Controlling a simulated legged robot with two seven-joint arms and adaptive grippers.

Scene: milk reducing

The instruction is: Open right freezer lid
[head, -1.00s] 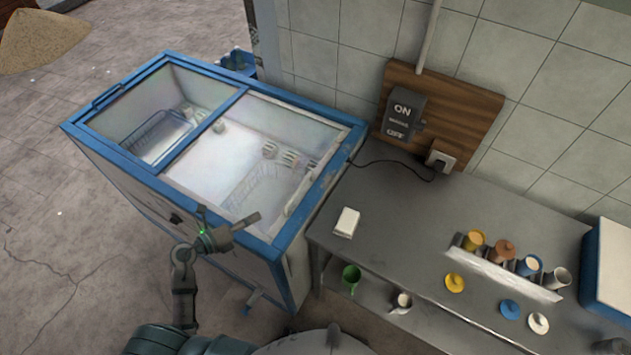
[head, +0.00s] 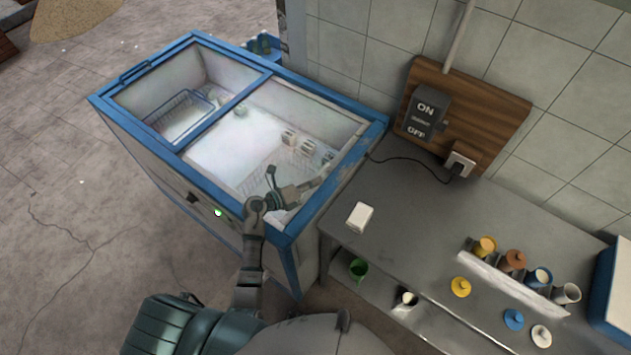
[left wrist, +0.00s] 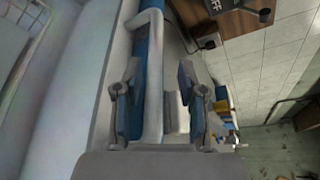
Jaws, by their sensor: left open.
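The blue-framed chest freezer (head: 235,225) stands left of the counter. Its right lid (head: 240,150) is a glass panel and lies closed. A pale bar handle (left wrist: 153,75) runs along the right end of this lid. My left gripper (head: 297,190) is over the front right corner of the right lid, by the handle. In the left wrist view my left gripper (left wrist: 161,82) is open, with the handle between its two fingers in the picture. I cannot tell whether the fingers touch it. The gripper partly hides the handle in the head view. My right gripper is not in view.
The left lid (head: 210,62) is closed too. A grey counter (head: 410,230) stands close on the right, with a white box (head: 360,216) and several cups. A wooden board with an ON/OFF switch (head: 426,110) is on the tiled wall.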

